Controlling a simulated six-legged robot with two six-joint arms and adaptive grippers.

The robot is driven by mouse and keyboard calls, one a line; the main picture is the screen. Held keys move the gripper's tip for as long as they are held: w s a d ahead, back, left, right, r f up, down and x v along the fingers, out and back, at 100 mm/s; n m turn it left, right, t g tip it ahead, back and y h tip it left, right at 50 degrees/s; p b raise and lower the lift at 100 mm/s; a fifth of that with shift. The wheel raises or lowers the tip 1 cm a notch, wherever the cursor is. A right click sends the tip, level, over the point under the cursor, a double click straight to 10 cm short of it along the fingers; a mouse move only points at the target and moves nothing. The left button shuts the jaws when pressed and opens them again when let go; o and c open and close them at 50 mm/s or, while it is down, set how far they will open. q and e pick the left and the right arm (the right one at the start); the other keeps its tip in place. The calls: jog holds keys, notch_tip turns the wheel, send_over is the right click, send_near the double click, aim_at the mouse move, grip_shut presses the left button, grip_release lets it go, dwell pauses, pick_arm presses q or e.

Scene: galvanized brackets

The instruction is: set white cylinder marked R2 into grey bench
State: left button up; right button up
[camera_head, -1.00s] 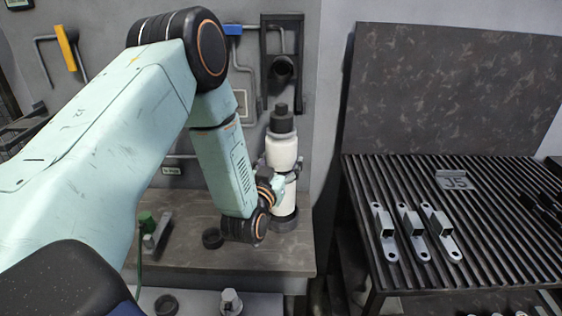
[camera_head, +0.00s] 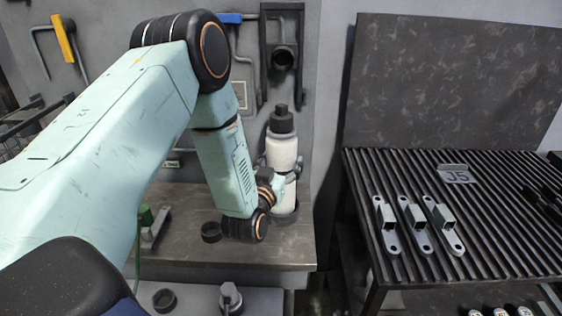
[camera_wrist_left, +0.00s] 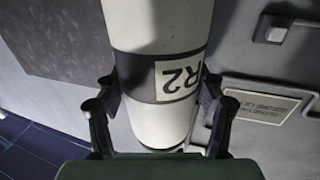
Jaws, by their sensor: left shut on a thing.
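The white cylinder (camera_head: 282,152) with a black cap stands upright at the back right of the grey bench (camera_head: 190,250). Its R2 label and dark band show in the left wrist view (camera_wrist_left: 150,35). My left gripper (camera_head: 281,176) is shut around its middle, with one finger on each side in the left wrist view (camera_wrist_left: 160,108). The cylinder's lower end is at a dark ring (camera_head: 286,217) on the bench; I cannot tell how deep it sits. My right gripper is not in view.
A black wall bracket (camera_head: 282,58) is behind the cylinder. A slatted table (camera_head: 480,215) with several metal brackets (camera_head: 415,226) stands to the right.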

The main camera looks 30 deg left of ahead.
pick_arm(q)
jog(key=shift+w+f+b, duration=0.1)
jog(key=shift+f+b, duration=0.75)
jog(key=shift+f, duration=0.05)
jog(key=o, duration=1.8)
jog(key=shift+o, duration=0.6)
jog(key=shift+f, duration=0.1)
jog(key=shift+f, duration=0.1)
jog(key=shift+f, duration=0.25)
jog(key=v, duration=1.2)
jog(key=shift+r, duration=0.2)
